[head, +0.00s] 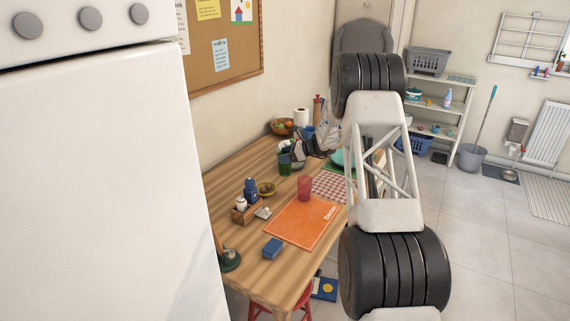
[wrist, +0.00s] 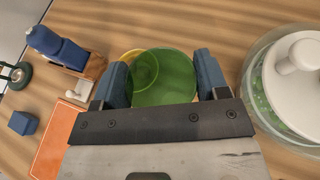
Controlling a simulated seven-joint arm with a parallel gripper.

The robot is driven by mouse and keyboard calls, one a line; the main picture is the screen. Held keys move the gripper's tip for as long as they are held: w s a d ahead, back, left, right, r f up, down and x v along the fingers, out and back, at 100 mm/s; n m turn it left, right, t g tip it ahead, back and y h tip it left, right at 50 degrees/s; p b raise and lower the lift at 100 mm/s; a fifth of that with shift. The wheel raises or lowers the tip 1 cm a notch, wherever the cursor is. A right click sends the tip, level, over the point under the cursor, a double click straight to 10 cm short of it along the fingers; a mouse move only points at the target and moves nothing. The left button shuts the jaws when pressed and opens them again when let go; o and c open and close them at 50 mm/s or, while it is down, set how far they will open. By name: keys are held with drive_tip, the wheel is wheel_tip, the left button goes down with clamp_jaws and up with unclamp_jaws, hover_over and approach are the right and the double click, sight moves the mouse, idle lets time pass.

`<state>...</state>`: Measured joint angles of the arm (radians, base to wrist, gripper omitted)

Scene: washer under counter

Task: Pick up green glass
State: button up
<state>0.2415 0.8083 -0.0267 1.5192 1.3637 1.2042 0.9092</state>
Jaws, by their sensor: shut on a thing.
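The green glass (wrist: 165,90) sits between the two blue fingers of my gripper (wrist: 162,80) in the wrist view, seen from above. My gripper is shut on it, with a finger on either side. In the head view, the green glass (head: 285,163) is at the far part of the wooden table, partly hidden by my gripper. I cannot tell whether its base touches the table.
A pink glass (head: 304,188) stands by the orange board (head: 298,222). A lidded clear container (wrist: 290,85) is close on the right in the wrist view. A blue block (head: 272,248) lies nearer.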

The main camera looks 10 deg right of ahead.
drive_tip(key=shift+r, duration=1.7)
drive_tip(key=shift+r, duration=0.1)
